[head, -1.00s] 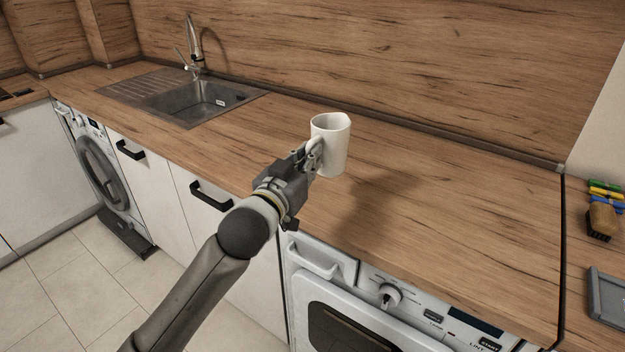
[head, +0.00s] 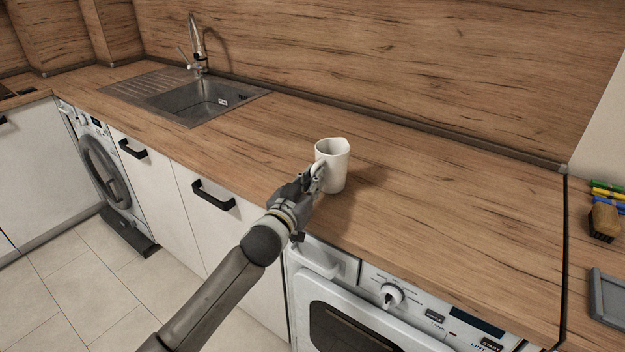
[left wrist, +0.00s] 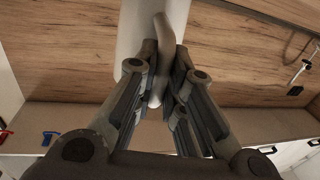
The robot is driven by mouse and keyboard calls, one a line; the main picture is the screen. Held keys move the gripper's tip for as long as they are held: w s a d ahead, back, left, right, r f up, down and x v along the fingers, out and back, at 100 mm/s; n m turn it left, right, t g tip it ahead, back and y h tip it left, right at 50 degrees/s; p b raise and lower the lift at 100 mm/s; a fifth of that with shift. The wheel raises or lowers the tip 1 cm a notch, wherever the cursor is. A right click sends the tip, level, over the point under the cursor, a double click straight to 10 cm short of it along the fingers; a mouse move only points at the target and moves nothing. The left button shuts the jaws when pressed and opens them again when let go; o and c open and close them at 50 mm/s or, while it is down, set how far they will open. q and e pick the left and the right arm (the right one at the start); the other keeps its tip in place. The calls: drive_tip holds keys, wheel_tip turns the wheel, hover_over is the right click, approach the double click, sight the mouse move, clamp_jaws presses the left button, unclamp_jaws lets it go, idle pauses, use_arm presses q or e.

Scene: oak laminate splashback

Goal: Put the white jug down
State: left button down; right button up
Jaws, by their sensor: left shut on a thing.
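The white jug (head: 333,166) is upright at the middle of the wooden counter, close above or on its surface; I cannot tell whether its base touches. My left gripper (head: 314,178) is shut on the jug's handle, on the jug's left side. In the left wrist view the handle (left wrist: 164,50) runs between the two fingers of the gripper (left wrist: 162,92), with part of the white body (left wrist: 133,35) behind it. My right gripper is not in view.
The counter (head: 450,200) is clear around the jug. A steel sink (head: 205,98) with a tap (head: 195,45) lies at the back left. A brush (head: 604,220), coloured items (head: 608,192) and a grey tray (head: 596,298) are at the right. A dryer (head: 400,300) stands below the front edge.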

use_arm(q)
drive_tip(key=shift+r, duration=0.15)
drive_tip(key=c, duration=1.5)
unclamp_jaws()
drive_tip(key=shift+f, duration=0.25)
drive_tip(key=shift+r, duration=0.25)
drive_tip(key=shift+s+a+f, duration=0.1)
drive_tip(key=shift+s+f, duration=0.05)
drive_tip(key=shift+s, duration=0.15)
drive_tip(key=v, duration=1.1)
drive_tip(key=shift+s, duration=0.2)
drive_tip(key=shift+a, duration=0.1)
